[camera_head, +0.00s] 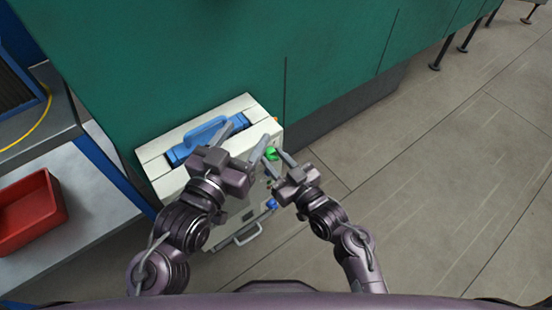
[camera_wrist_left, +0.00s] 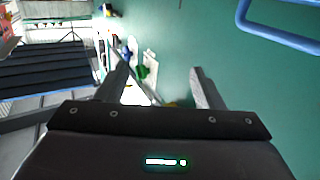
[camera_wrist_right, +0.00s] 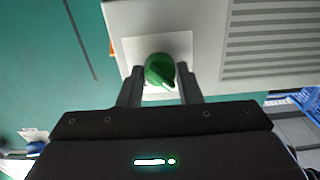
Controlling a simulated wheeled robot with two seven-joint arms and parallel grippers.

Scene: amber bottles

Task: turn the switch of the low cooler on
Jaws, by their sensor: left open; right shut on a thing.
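The low cooler is a white box (camera_head: 160,168) against the green wall. Its switch is a green knob (camera_head: 271,154) near the upper right of its front; the right wrist view shows it on a pale square plate (camera_wrist_right: 160,69). My right gripper (camera_head: 277,161) is at the knob, and in the right wrist view its fingers (camera_wrist_right: 160,82) are shut on the knob from either side. A light pointer mark shows on the knob, slanting toward the lower right there. My left gripper (camera_head: 243,139) is open and empty above the cooler, beside its blue top handle (camera_head: 204,130).
A blue knob (camera_head: 271,203) and a grey handle (camera_head: 247,236) are lower on the cooler's front. A shelf unit with a red bin (camera_head: 30,212) stands at the left. The floor (camera_head: 430,190) to the right is clear.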

